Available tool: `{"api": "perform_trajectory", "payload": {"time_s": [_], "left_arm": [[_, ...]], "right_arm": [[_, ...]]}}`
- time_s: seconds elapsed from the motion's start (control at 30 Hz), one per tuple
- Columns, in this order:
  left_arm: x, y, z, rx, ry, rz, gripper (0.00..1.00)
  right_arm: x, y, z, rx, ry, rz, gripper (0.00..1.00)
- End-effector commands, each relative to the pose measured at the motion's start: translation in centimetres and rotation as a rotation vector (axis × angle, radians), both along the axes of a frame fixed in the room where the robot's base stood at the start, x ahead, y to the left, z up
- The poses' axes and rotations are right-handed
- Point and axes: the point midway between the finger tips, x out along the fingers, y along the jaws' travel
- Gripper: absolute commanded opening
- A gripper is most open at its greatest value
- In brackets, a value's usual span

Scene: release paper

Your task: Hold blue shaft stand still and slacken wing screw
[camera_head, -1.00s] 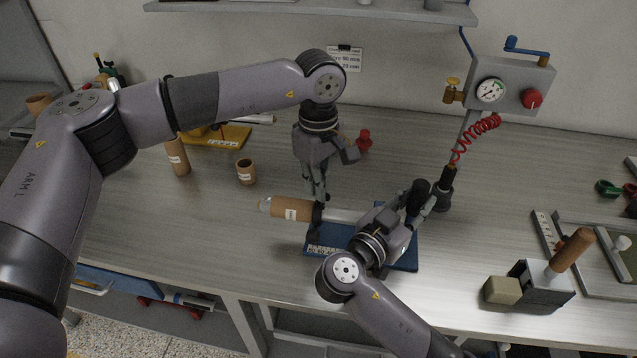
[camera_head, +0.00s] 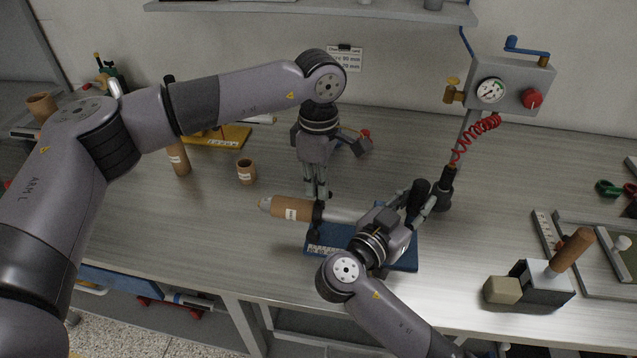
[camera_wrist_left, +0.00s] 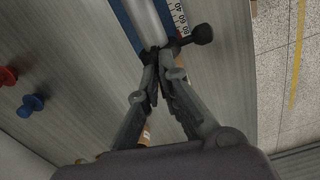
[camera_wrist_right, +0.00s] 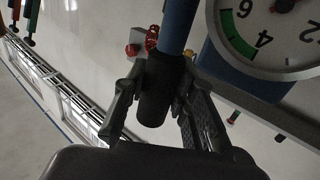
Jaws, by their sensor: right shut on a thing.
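The blue shaft stand (camera_head: 402,264) lies near the table's front edge, with a scale strip and a pale shaft (camera_head: 343,216) along it. A dark collar (camera_head: 317,212) sits on the shaft beside a labelled brown tube (camera_head: 291,209). A black knob (camera_wrist_left: 203,34), apparently the wing screw, sticks out at the collar in the left wrist view. My left gripper (camera_head: 317,194) points down just behind the collar; its fingertips are close together, and contact is unclear. My right gripper (camera_head: 424,203) is shut on a black grip (camera_wrist_right: 154,95) on a blue post (camera_wrist_right: 178,25), apparently the stand's.
A gauge box (camera_head: 512,84) with a red coiled hose (camera_head: 478,131) stands behind right. A brown-handled block tool (camera_head: 545,285) is at front right. A brown cup (camera_head: 246,172) and tube (camera_head: 178,158) stand left.

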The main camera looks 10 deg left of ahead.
Motion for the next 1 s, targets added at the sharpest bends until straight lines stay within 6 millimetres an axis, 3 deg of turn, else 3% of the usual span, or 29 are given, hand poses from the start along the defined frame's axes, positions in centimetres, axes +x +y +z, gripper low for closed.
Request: {"api": "perform_trajectory", "payload": {"time_s": [0.33, 0.67, 0.83, 1.0], "left_arm": [[0.0, 0.0, 0.0, 0.000, -0.001, -0.001, 0.25], [0.0, 0.0, 0.3, 0.000, -0.002, -0.002, 0.25], [0.1, 0.0, 2.4, -0.001, -0.005, -0.002, 0.25], [0.1, 0.0, 6.1, -0.001, -0.005, -0.002, 0.25]], "right_arm": [[0.0, 0.0, 0.0, -0.001, 0.001, 0.000, 0.00], [0.0, 0.0, 0.0, -0.001, 0.001, 0.000, 0.00], [0.0, 0.0, 0.0, -0.001, 0.001, 0.000, 0.00], [0.0, 0.0, 0.0, -0.001, 0.001, 0.000, 0.00]]}}
